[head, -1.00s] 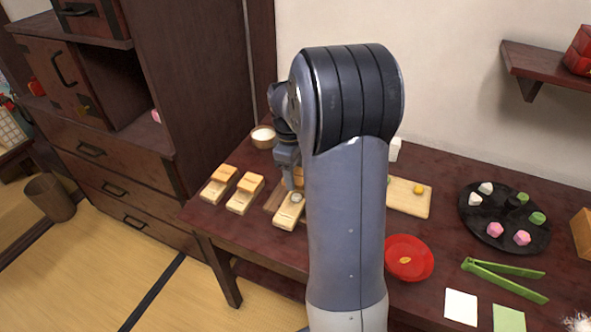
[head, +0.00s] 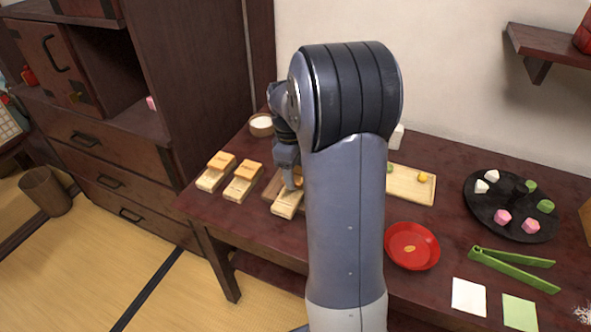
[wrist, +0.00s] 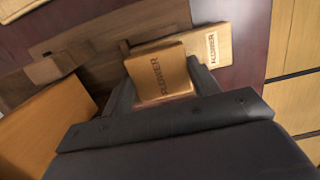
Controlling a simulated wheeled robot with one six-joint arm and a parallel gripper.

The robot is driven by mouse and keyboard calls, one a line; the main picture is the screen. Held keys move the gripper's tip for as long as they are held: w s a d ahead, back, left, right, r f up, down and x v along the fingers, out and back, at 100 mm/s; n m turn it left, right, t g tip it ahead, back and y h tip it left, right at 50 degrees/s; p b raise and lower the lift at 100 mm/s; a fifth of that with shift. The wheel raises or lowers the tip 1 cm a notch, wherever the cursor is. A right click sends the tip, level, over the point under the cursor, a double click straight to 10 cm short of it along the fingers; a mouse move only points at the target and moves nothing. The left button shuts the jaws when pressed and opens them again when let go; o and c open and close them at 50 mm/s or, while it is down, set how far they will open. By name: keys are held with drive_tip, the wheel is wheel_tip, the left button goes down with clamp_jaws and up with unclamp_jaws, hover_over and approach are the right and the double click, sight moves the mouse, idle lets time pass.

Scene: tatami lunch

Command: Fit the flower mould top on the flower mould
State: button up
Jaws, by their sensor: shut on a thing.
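My gripper (wrist: 163,88) is shut on the flower mould top (wrist: 155,72), a tan wooden block marked FLOWER, with one finger on each side. The flower mould (wrist: 212,45), a pale wooden piece with a FLOWER label, lies under and beyond the top in the wrist view. The top overlaps it and looks slightly turned against it. I cannot tell whether the two touch. In the head view the flower mould (head: 286,205) lies near the table's front left, below my gripper (head: 291,182). My arm hides part of this area.
Two similar moulds with tops (head: 215,172) (head: 243,182) stand just left. A brown wooden board (wrist: 100,50) lies behind the flower mould. A bowl of white contents (head: 261,125), a red plate (head: 411,246), green tongs (head: 510,268) and a black sweets tray (head: 508,224) are also on the table.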

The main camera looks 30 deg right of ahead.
drive_tip(key=shift+f+b, duration=0.4)
drive_tip(key=shift+f, duration=0.35)
drive_tip(key=o, duration=1.1)
drive_tip(key=shift+c, duration=0.2)
wheel_tip(320, 180, up, 11)
drive_tip(key=p, duration=0.2)
drive_tip(key=shift+w+a, duration=0.35)
drive_tip(key=shift+w, duration=0.1)
drive_tip(key=shift+f, duration=0.2)
drive_tip(key=f, duration=0.3)
drive_tip(key=f+b, duration=0.1)
drive_tip(key=f, duration=0.3)
drive_tip(key=s+f+b, duration=0.1)
drive_tip(key=f, duration=0.2)
drive_tip(key=shift+d+f, duration=0.35)
drive_tip(key=shift+f, duration=0.05)
drive_tip(key=shift+r, duration=0.55)
drive_tip(key=shift+f, duration=0.1)
